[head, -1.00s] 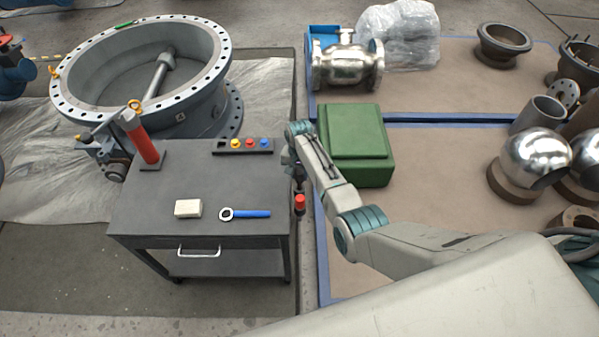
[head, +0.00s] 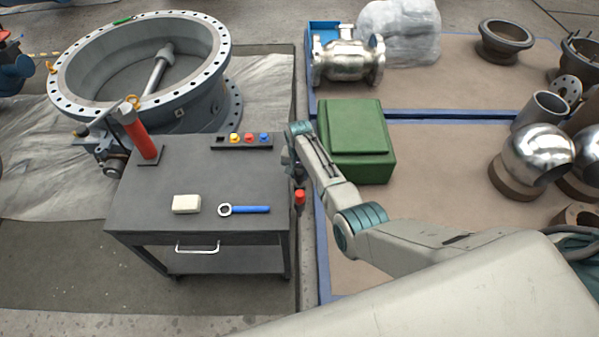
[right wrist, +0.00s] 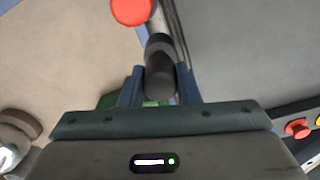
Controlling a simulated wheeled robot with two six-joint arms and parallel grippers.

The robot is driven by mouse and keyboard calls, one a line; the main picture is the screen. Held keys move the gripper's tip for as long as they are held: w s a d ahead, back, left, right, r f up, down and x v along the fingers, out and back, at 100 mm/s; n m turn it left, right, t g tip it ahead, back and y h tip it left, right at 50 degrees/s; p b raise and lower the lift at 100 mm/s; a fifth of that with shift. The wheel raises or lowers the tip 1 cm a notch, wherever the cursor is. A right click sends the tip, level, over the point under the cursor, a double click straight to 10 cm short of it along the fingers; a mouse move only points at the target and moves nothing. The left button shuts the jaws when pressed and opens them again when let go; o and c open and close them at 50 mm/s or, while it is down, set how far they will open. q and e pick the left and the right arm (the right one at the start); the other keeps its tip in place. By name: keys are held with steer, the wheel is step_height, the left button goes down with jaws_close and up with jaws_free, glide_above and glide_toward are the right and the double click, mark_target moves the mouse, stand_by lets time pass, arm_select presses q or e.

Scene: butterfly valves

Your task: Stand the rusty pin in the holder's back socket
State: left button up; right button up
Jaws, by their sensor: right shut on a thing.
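My right gripper (head: 297,174) is at the right edge of the grey cart, pointing down and partly hidden by its own wrist. In the right wrist view its two blue-grey fingers (right wrist: 160,88) are shut on a dark cylinder (right wrist: 160,76). No rust colour shows on this cylinder, so I cannot tell if it is the rusty pin. A red round-topped thing (head: 300,197) shows just below the gripper beside the cart, and in the right wrist view (right wrist: 131,10). My left gripper is not in view.
The cart top (head: 240,180) carries a red cylinder (head: 140,134), a strip with coloured knobs (head: 242,142), a pale block (head: 186,204) and a blue-handled wrench (head: 246,209). A green box (head: 357,145) stands close right of my arm. The cart's middle is clear.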

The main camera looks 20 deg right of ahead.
steer(key=shift+f+b, duration=0.45)
steer(key=shift+f, duration=0.2)
steer(key=shift+f, duration=0.2)
steer(key=o, duration=1)
steer(key=shift+o, duration=0.7)
steer(key=o, duration=0.4)
steer(key=shift+r, duration=0.1)
